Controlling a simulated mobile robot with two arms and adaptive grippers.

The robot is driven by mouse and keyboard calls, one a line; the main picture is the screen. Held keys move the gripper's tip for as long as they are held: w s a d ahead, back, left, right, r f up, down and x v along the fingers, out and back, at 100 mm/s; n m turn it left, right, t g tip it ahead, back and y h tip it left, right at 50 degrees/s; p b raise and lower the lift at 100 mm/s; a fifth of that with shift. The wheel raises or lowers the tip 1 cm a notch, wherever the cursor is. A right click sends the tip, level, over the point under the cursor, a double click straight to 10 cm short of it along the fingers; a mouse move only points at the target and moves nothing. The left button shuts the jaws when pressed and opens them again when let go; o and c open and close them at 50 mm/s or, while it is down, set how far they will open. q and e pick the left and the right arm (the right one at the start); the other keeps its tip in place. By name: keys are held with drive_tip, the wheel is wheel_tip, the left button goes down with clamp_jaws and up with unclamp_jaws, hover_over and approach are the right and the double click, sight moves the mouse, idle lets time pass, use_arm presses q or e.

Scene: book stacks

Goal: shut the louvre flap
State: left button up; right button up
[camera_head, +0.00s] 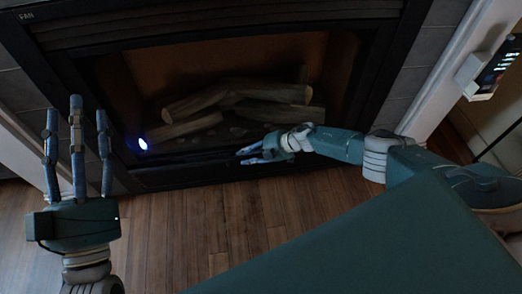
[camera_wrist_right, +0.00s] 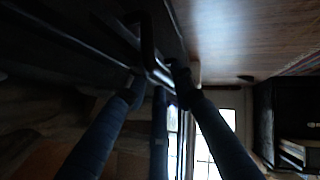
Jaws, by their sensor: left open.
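A dark fireplace (camera_head: 235,100) with logs fills the upper middle of the head view. A black strip along its lower front (camera_head: 190,174) looks like the louvre flap; its angle is too dark to judge. My right gripper (camera_head: 250,156) reaches in from the right to this lower front edge. In the right wrist view my right gripper's fingertips (camera_wrist_right: 157,80) are close together beside a dark, bent, handle-like bar (camera_wrist_right: 148,42); whether they grip it is unclear. My left gripper (camera_head: 76,108) is open and empty, fingers upward, left of the fireplace.
Wooden floor (camera_head: 225,215) lies clear before the fireplace. A white wall edge (camera_head: 440,80) and a wall-mounted device with a screen (camera_head: 490,68) are at the right. A small bright bluish light (camera_head: 143,144) shows near the firebox's lower left.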

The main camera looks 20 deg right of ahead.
drive_tip(key=v, duration=1)
drive_tip(key=shift+s+d+r, duration=0.15)
